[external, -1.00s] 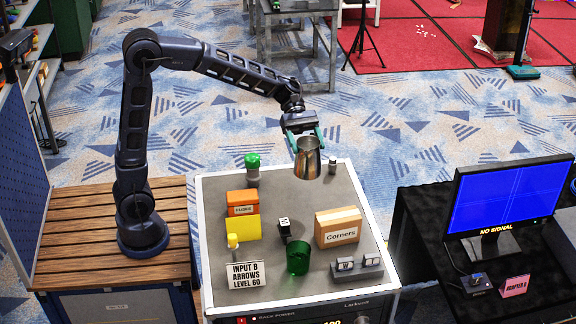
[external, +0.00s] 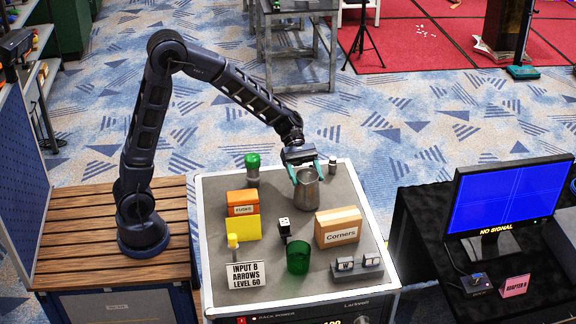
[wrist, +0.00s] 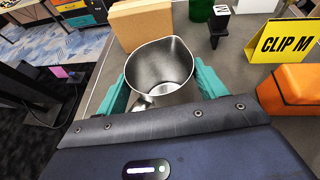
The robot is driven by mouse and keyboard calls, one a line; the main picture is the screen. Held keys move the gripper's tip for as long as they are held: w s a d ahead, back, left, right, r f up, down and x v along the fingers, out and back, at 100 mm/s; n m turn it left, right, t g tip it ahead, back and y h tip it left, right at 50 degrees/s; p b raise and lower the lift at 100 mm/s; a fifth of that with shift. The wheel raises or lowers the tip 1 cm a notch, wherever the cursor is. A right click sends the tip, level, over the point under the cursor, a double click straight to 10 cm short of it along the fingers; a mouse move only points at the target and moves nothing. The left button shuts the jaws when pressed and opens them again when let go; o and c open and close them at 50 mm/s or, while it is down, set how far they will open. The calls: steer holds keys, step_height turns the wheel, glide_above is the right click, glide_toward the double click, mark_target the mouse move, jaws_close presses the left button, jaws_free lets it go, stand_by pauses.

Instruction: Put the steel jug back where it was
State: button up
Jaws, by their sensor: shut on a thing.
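The steel jug (external: 307,190) is upright at the back middle of the grey cabinet top (external: 270,205). Its base looks to be at or very near the surface; I cannot tell if it touches. My gripper (external: 304,169) has its teal fingers on both sides of the jug's upper part. In the wrist view the jug (wrist: 160,68) shows its open mouth and empty inside, between the two teal fingers of my gripper (wrist: 160,92).
A cardboard box marked Corners (external: 338,228) stands in front right of the jug. A small grey-capped item (external: 332,166) is close behind right. A green-capped container (external: 252,168), an orange box (external: 242,203), a black stand (external: 284,228) and a green cup (external: 298,257) also stand on the top.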

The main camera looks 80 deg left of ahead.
steer(key=shift+f, duration=0.15)
steer(key=o, duration=1.6)
steer(key=shift+a, duration=0.15)
steer(key=v, duration=1.1)
steer(key=s+d+r+m+y, duration=0.1)
steer(key=s+d+m+y, duration=0.15)
steer(key=s, duration=0.35)
steer(key=s+d+r+m+g+y, duration=0.1)
steer(key=s+m+y, duration=0.15)
steer(key=s, duration=0.25)
steer(key=s+d+r+m+y, duration=0.1)
steer(key=s+r+m, duration=0.1)
steer(key=s+m, duration=0.3)
steer(key=s+a+m+t+y, duration=0.2)
steer(key=s+m, duration=0.3)
steer(key=s, duration=0.3)
steer(key=s+a+m+t+y, duration=0.1)
steer(key=s+m+y, duration=0.4)
steer(key=s, duration=0.3)
steer(key=shift+s+a+t, duration=0.35)
steer(key=shift+a+t, duration=0.05)
